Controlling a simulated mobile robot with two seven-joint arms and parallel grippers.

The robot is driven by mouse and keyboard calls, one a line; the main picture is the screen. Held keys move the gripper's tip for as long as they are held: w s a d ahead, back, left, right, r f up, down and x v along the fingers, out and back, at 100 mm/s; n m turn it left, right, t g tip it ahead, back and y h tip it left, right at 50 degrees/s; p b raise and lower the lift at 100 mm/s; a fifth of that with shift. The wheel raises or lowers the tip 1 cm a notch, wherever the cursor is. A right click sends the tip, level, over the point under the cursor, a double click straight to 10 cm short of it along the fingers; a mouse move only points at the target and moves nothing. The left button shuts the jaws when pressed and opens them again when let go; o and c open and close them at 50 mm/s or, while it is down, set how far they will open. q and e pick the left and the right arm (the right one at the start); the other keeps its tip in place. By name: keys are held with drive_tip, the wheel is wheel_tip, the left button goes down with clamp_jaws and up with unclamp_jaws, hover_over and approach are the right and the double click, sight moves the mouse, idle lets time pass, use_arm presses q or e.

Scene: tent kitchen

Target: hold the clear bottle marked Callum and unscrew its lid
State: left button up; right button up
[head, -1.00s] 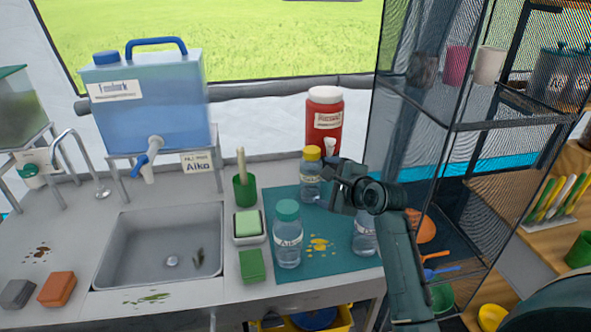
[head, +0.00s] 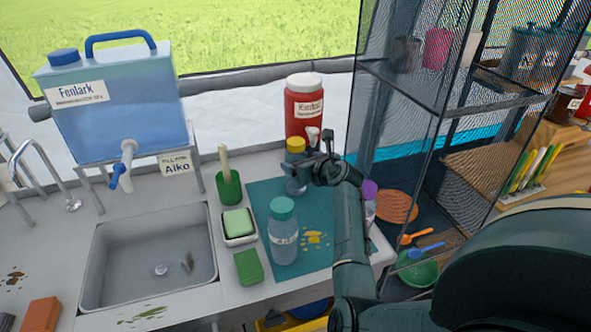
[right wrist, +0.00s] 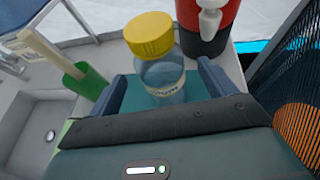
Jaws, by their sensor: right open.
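A clear bottle with a yellow lid (head: 295,146) stands upright at the back of the teal mat (head: 265,195), partly hidden by my right gripper. In the right wrist view this bottle (right wrist: 165,75) is large and near; its label is too blurred to read surely. My right gripper (head: 308,176) is open, with one finger on each side of the bottle in the wrist view (right wrist: 162,85); I cannot tell whether they touch it. A clear bottle with a green lid (head: 283,235) stands at the mat's front. A purple-lidded bottle (head: 370,200) is partly hidden behind my right arm. My left gripper is not in view.
A red dispenser with a white lid (head: 304,110) stands just behind the yellow-lidded bottle. A green cup (head: 229,188), soap dish (head: 240,226) and green sponge (head: 249,267) lie left of the mat, beside the sink (head: 150,265). A mesh shelf (head: 420,95) stands at the right.

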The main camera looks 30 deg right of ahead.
drive_tip(key=shift+x, duration=1.1)
drive_tip(key=shift+c, duration=0.2)
drive_tip(key=c, duration=1.1)
